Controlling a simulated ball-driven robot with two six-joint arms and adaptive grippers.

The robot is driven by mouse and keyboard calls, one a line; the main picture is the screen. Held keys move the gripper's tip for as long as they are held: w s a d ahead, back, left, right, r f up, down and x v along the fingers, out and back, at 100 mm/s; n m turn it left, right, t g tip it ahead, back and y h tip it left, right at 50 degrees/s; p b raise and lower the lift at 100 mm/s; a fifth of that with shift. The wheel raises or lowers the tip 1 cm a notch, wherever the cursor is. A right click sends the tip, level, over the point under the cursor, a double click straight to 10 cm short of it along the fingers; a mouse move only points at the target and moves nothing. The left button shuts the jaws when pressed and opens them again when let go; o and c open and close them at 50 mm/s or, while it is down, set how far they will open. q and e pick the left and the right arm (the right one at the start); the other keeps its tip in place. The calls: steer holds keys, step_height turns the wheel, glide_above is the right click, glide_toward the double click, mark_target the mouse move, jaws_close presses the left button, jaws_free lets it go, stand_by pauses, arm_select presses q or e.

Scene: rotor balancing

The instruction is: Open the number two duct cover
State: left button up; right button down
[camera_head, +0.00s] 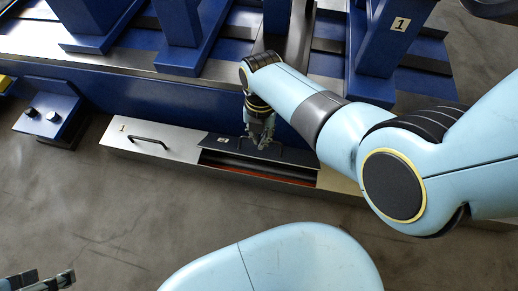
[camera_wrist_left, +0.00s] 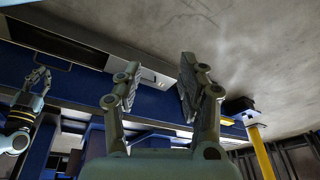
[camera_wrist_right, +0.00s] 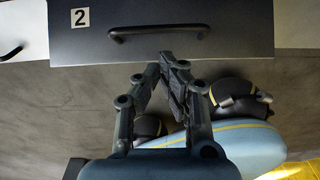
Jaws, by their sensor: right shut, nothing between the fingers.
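The number two duct cover (camera_head: 290,155) is a dark panel with a "2" label, tilted up at the back of its duct opening (camera_head: 255,172). The opening shows a dark inside and a reddish front edge. In the right wrist view the cover (camera_wrist_right: 240,40) fills the top, with its black bar handle (camera_wrist_right: 158,32). My right gripper (camera_head: 262,143) is at the cover; in its wrist view its fingertips (camera_wrist_right: 168,56) are together just below the handle, empty. Whether they touch the cover is unclear. My left gripper (camera_wrist_left: 158,72) is open and empty, away from the duct, at the lower left of the head view (camera_head: 38,282).
The pale number one cover (camera_head: 170,140) lies flat and closed left of the opening, with a black handle. A blue machine frame (camera_head: 200,100) stands behind the duct. A blue box with two knobs (camera_head: 48,112) sits at left. The floor in front is clear.

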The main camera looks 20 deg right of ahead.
mark_target(259, 154)
step_height(259, 154, down, 4)
steer(key=b, duration=0.2)
steer(key=shift+s+a+r+b, duration=0.1)
steer(key=shift+r+b, duration=0.1)
steer(key=shift+b, duration=0.1)
arm_select(q)
steer(key=w+f+t+b, duration=0.1)
steer(key=w+f+t, duration=0.2)
steer(key=f+t, duration=0.2)
steer(key=shift+d+f, duration=0.15)
steer(key=shift+f, duration=0.4)
arm_select(e)
steer(key=shift+f, duration=0.55)
arm_select(q)
steer(key=shift+r, duration=0.1)
arm_select(e)
steer(key=shift+w+r, duration=0.25)
steer(key=shift+w+d+r+p, duration=0.6)
steer(key=shift+w+p, duration=0.2)
steer(key=shift+p, duration=0.15)
arm_select(q)
steer(key=shift+s+r+g, duration=0.25)
steer(key=shift+r+g, duration=0.45)
steer(key=shift+r, duration=0.25)
steer(key=shift+s+r+g, duration=0.25)
steer(key=shift+r+g, duration=0.45)
steer(key=shift+r, duration=0.2)
arm_select(e)
steer(key=shift+w+d, duration=0.3)
steer(key=shift+w, duration=0.05)
